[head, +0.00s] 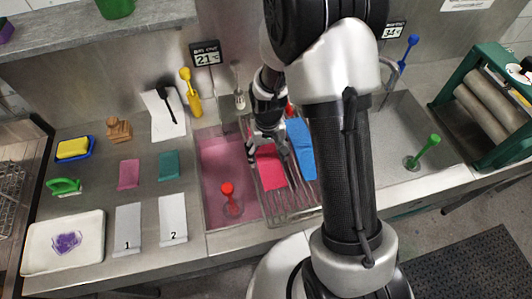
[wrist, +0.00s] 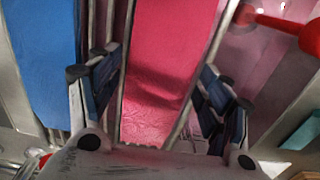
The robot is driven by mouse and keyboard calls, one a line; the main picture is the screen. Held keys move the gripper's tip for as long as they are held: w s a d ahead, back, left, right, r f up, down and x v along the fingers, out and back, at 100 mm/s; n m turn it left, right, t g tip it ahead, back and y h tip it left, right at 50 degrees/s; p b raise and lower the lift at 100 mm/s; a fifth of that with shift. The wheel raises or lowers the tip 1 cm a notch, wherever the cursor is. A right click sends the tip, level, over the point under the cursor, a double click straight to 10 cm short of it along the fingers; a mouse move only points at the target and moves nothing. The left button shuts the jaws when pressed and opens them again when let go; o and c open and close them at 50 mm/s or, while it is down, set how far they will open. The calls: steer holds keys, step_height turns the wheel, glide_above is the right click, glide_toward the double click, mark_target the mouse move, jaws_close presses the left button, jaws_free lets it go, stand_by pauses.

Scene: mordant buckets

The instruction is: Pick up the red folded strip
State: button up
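The red folded strip (head: 272,171) lies flat on a wire rack (head: 277,204) over the sink. In the wrist view the red strip (wrist: 165,62) runs up the middle of the picture. My gripper (head: 266,150) is above the far part of the strip, pointing down. In the wrist view my gripper (wrist: 158,88) is open, with one finger on each side of the strip. The fingers look apart from it. I cannot tell the exact height of the fingertips over the rack.
A blue strip (head: 301,149) lies on the rack just right of the red one, and close to the left finger in the wrist view (wrist: 48,60). A red-handled tool (head: 229,198) stands in the pink basin (head: 216,160) at left. Rack bars flank the strip.

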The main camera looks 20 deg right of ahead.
steer(key=c, duration=0.7)
